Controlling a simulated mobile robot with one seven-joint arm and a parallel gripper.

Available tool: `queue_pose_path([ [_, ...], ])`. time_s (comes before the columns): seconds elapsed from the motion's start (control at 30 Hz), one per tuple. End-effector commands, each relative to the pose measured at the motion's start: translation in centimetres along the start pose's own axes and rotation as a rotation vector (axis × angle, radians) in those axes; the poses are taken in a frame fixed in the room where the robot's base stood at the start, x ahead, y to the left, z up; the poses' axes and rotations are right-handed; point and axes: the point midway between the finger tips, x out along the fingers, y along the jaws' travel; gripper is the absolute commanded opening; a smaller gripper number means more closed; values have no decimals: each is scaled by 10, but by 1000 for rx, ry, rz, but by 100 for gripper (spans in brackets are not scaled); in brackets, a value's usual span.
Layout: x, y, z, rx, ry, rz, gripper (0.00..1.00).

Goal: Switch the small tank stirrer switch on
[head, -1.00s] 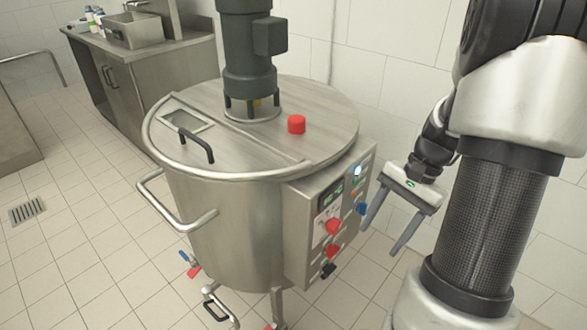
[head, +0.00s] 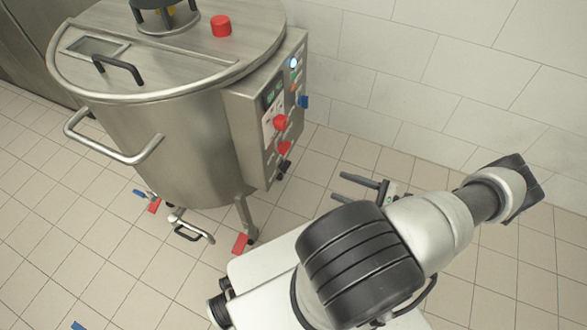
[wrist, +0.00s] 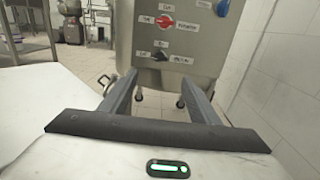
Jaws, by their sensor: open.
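The steel tank (head: 185,140) stands at the upper left in the head view, with a control box (head: 243,145) on its right side. The box carries an upper red knob (head: 281,122), a lower red switch (head: 284,147), a black switch (head: 284,167) and a blue knob (head: 303,101). The wrist view shows a red switch (wrist: 164,21) above a black switch (wrist: 160,55), with labels too small to read, so I cannot tell which is the stirrer switch. My gripper (head: 340,188) is open and empty, low and right of the box, its fingers pointing towards it. The fingers (wrist: 160,78) are apart below the black switch.
A lit lamp (head: 293,63) shows on the panel. A red button (head: 221,26) and a black handle (head: 118,68) are on the lid. A rail handle (head: 115,150) and valves (head: 187,228) jut from the tank. A tiled wall (head: 400,65) stands behind; tiled floor lies between.

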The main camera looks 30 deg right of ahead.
Motion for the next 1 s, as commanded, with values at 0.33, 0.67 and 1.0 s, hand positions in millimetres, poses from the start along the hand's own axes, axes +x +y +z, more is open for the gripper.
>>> queue_pose_path([
  [0.33, 55, 1, 0, 2, -5, 1, 56],
  [0.67, 127, 1, -1, 1, -3, 2, 56],
  [1.0, 169, 1, -1, 0, 0, 1, 56],
])
